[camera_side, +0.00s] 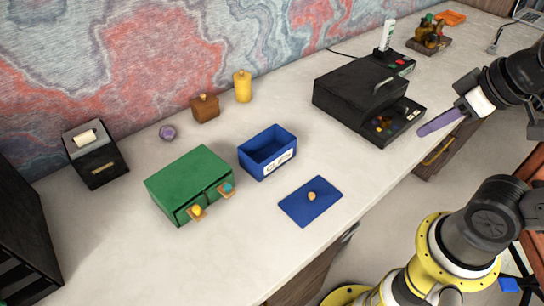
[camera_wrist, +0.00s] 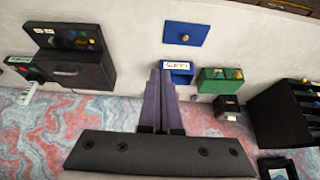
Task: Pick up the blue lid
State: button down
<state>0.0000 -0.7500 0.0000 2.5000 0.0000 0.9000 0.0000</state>
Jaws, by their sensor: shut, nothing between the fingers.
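The blue lid (camera_side: 311,203) is a flat rectangular panel with a small round tan knob, lying on the pale desk near its front edge. It also shows in the wrist view (camera_wrist: 187,34). The open blue box (camera_side: 267,152) with a white label stands just behind it, apart from it. My gripper (camera_side: 420,132) has purple fingers. It is raised at the right in the side view, well away from the lid. In the wrist view the fingers (camera_wrist: 161,70) are together and empty, and they overlap part of the view of the blue box (camera_wrist: 178,73).
A green two-drawer cabinet (camera_side: 190,184) stands left of the blue box. A black machine (camera_side: 360,97) stands at the back right. A brown box (camera_side: 205,108), yellow canister (camera_side: 243,86) and purple object (camera_side: 167,132) stand near the wall. Desk around the lid is clear.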

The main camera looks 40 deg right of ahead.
jog(key=c, duration=1.5)
grip_release()
jog(key=shift+c, duration=0.2)
jog(key=o, duration=0.9)
